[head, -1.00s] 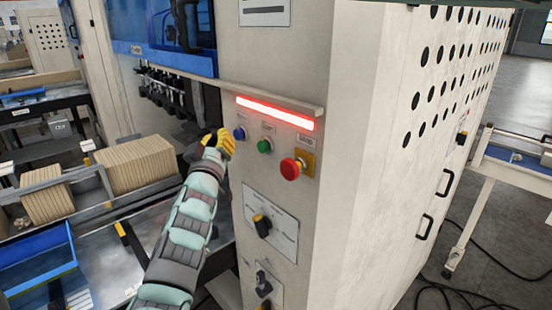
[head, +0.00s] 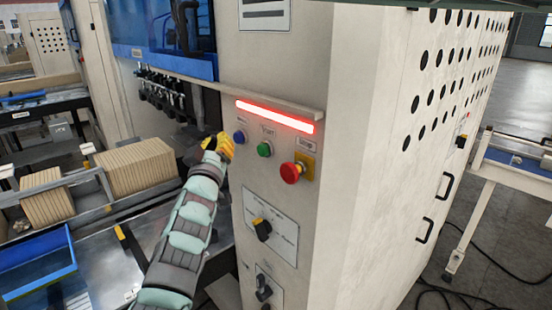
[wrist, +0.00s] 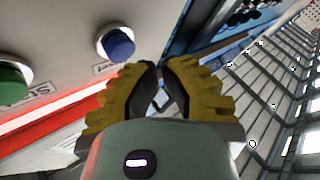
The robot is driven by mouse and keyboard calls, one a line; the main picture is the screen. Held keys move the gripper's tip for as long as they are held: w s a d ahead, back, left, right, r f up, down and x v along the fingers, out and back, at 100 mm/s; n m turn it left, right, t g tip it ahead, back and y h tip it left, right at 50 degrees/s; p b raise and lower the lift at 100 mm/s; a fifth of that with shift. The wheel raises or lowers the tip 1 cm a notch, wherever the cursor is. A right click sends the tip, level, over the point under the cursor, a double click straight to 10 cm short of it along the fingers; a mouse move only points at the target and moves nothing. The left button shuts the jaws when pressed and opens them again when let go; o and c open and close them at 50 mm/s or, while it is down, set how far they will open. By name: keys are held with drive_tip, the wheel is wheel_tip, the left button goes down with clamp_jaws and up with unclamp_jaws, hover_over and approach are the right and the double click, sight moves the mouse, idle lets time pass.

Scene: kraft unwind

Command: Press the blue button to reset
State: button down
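The blue button (head: 239,137) is on the cream machine panel, left of the green start button (head: 264,149) and the red stop button (head: 292,172). In the wrist view the blue button (wrist: 116,43) is up and left of my fingertips, and the green button (wrist: 14,84) is at the left edge. My gripper (head: 224,146) has yellow fingers and is just left of and below the blue button in the head view. In the wrist view my gripper (wrist: 160,68) has its fingertips close together, with nothing held between them. No contact with the blue button shows.
A glowing red light bar (head: 275,115) lies under a narrow ledge above the buttons. A rotary switch (head: 262,228) is lower on the panel. Stacked brown sheets (head: 135,165) and a blue tray (head: 38,262) are at the left.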

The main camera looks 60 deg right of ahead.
drive_tip(key=shift+d, duration=0.1)
drive_tip(key=shift+s+d, duration=0.15)
drive_tip(key=shift+d, duration=0.2)
drive_tip(key=shift+s+d+b, duration=0.15)
drive_tip(key=shift+d+b, duration=0.35)
drive_tip(key=shift+d, duration=0.05)
idle(0.8)
drive_tip(key=shift+a, duration=0.1)
drive_tip(key=shift+w+a+p, duration=0.3)
drive_tip(key=shift+a+p, duration=0.55)
drive_tip(key=shift+a, duration=0.05)
drive_tip(key=shift+a, duration=0.1)
drive_tip(key=a+p, duration=0.1)
drive_tip(key=a, duration=0.1)
drive_tip(key=w+a+p, duration=0.1)
drive_tip(key=a+p, duration=0.1)
drive_tip(key=shift+w+a, duration=0.1)
drive_tip(key=shift+a, duration=0.25)
